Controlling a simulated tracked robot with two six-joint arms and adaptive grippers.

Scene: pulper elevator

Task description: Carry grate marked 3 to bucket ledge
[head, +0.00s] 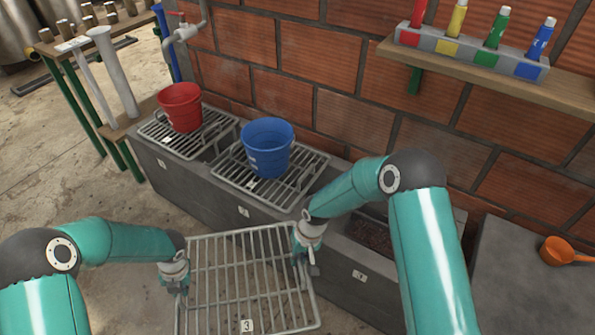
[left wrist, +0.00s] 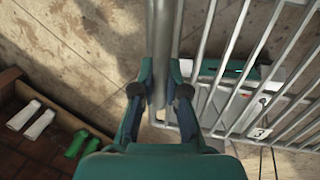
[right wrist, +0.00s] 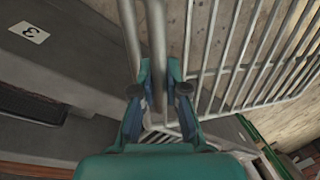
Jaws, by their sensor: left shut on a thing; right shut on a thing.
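The metal grate marked 3 (head: 235,280) is held up in front of the concrete trough, between my two arms. Its number tag (head: 247,326) is at its near edge. My left gripper (head: 175,280) is shut on the grate's left side bar, which also shows in the left wrist view (left wrist: 163,60). My right gripper (head: 306,255) is shut on the grate's right side near the far corner, and its fingers close on a bar in the right wrist view (right wrist: 157,85). The trough ledge (head: 345,262) has an uncovered section at the right, partly hidden by my right arm, with a 3 label (head: 359,275).
A red bucket (head: 181,107) and a blue bucket (head: 267,147) stand on grates over the trough. A shelf (head: 480,70) with coloured bottles is on the brick wall. An orange scoop (head: 566,251) lies on a grey slab at right. Open floor lies left.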

